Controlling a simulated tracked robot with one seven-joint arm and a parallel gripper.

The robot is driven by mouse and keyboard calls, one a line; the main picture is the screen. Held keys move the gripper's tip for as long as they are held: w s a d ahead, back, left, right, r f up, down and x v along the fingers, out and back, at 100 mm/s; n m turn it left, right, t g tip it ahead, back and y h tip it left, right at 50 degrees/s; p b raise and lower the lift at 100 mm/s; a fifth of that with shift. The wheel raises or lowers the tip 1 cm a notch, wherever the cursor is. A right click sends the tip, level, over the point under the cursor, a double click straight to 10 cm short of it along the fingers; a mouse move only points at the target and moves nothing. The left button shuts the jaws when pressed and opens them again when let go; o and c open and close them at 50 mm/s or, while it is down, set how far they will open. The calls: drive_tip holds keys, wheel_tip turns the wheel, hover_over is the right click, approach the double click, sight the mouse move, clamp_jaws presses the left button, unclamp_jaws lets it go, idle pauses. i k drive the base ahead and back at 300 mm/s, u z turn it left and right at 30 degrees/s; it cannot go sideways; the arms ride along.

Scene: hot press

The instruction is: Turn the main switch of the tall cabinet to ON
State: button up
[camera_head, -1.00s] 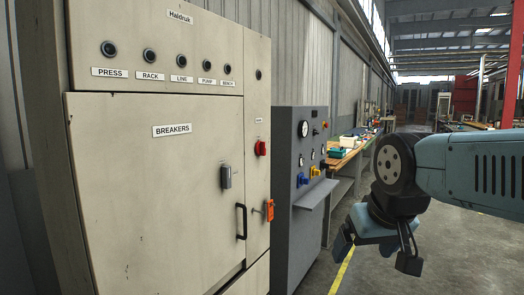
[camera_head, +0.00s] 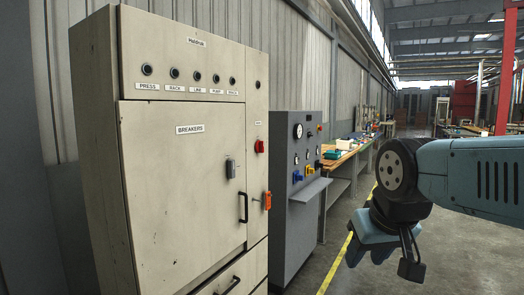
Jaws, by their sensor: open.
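The tall cabinet (camera_head: 150,215) is cream coloured and stands at the left, labelled Haldruk at the top. On its narrow right column are a red switch (camera_head: 260,146) with a small label above it and an orange handle (camera_head: 267,200) lower down. A grey handle (camera_head: 231,168) sits on the breaker door, above a black pull. The labels near the red switch and orange handle are too small to read. My gripper (camera_head: 383,258) hangs at the right, pointing down, open and empty, well apart from the cabinet.
A grey control console (camera_head: 297,215) with a gauge, knobs and a sloping shelf stands right of the cabinet. Behind it is a wooden workbench (camera_head: 345,150) with bins. A yellow floor line (camera_head: 335,265) runs along the console. The floor to the right is open.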

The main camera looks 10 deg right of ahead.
sight(260, 145)
drive_tip(key=u, duration=0.55)
drive_tip(key=i, duration=1.6)
drive_tip(key=z, duration=0.55)
drive_tip(key=k, duration=0.9)
drive_tip(key=z, duration=0.15)
drive_tip(key=i, duration=0.9)
drive_tip(key=u, duration=0.1)
